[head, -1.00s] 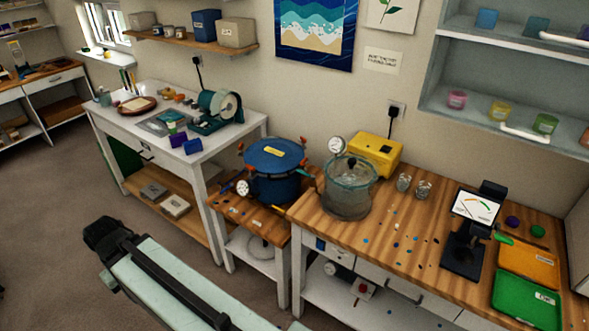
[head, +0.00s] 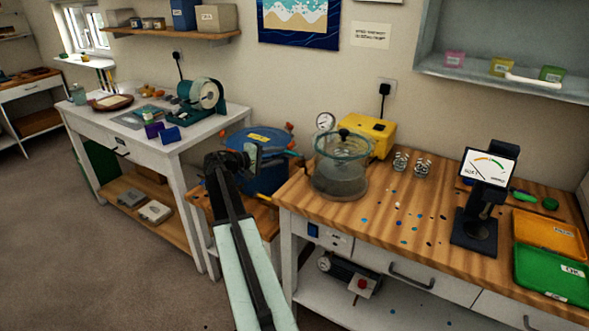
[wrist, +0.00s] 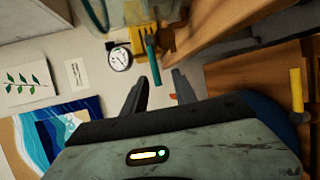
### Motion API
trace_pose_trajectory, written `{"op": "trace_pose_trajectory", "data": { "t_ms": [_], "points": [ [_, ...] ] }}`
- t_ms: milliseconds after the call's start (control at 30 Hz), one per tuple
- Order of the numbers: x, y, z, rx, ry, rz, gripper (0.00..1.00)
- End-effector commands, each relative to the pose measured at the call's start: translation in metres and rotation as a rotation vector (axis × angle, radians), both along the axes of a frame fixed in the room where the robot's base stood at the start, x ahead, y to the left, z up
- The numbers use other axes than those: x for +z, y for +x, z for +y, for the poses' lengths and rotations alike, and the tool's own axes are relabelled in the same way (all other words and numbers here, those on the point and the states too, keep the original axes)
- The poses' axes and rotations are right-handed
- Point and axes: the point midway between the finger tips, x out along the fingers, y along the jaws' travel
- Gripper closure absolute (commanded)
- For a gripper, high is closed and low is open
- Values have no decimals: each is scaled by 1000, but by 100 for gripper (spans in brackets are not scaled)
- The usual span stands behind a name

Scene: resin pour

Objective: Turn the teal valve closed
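The teal valve handle (wrist: 152,62) shows in the wrist view as a short bar just beyond my fingertips, roughly in line with the gap between them. My gripper (wrist: 160,76) is open, with its two dark fingers apart and nothing between them. I cannot tell if a finger touches the handle. In the head view my gripper (head: 250,155) is in front of the blue pressure pot (head: 265,178) and partly hides it. I cannot make out the teal valve in the head view. The glass vacuum chamber (head: 340,180) stands to the right.
A yellow handle (wrist: 296,88) is at the right of the wrist view. A round gauge (head: 325,121) and a yellow box (head: 372,128) are behind the chamber. Two small glasses (head: 421,167) and a dial stand (head: 474,228) are on the wooden bench (head: 395,237).

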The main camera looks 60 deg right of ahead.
Motion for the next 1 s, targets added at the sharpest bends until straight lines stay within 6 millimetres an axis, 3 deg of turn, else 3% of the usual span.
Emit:
{"op": "trace_pose_trajectory", "data": {
  "t_ms": [233,600,933,967,1000],
  "points": [
    [3,-7,-15,-5,-19,17,67],
    [-9,-31,-70,-5,-18,15,67],
    [-9,-33,-76,-2,-18,15,67],
    [-9,-33,-76,-2,-18,15,69],
    [-10,-33,-76,-2,-18,15,81]
  ]
}}
